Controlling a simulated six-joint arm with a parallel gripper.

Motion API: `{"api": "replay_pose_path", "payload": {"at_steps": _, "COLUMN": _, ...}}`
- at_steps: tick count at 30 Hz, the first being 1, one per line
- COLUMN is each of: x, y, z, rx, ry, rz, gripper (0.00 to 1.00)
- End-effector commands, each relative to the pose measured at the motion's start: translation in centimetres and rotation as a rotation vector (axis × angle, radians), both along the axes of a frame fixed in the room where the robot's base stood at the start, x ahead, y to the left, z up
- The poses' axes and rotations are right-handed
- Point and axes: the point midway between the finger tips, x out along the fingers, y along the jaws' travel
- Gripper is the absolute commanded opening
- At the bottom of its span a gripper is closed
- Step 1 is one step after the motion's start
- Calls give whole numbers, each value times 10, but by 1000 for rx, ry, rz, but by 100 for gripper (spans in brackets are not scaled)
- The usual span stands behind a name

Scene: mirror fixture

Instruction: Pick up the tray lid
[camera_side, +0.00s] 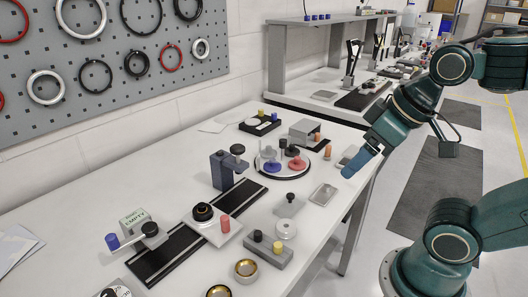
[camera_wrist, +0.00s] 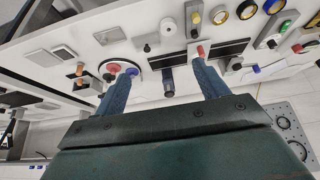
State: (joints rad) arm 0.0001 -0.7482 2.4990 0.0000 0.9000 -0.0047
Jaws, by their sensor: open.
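A light grey square plate with a black knob on top, which looks like the tray lid (camera_side: 289,207), lies flat on the white table, left of a shallow grey square tray (camera_side: 323,194). In the wrist view the lid (camera_wrist: 148,40) shows beyond my fingers, near the tray (camera_wrist: 110,36). My gripper (camera_side: 358,163) hangs above the table's right edge in the side view, apart from the lid. In the wrist view my gripper (camera_wrist: 160,80) has its two blue fingers wide apart with nothing between them in its grasp.
A round base (camera_side: 272,173) with red and blue pieces stands behind the lid. A white round part (camera_side: 286,228) and a grey block with knobs (camera_side: 268,250) lie in front. Small orange pegs stand near the right edge.

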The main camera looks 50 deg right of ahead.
Motion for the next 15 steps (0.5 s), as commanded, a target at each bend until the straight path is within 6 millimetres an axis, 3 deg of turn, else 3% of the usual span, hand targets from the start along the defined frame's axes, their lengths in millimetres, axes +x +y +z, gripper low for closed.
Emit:
{"api": "replay_pose_path", "payload": {"at_steps": 8, "x": 14, "y": -2, "z": 1, "rx": -61, "ry": 43, "rz": 107, "gripper": 73}}
{"api": "replay_pose_path", "payload": {"at_steps": 15, "x": 46, "y": -9, "z": -2, "rx": -174, "ry": 131, "rz": 352, "gripper": 73}}
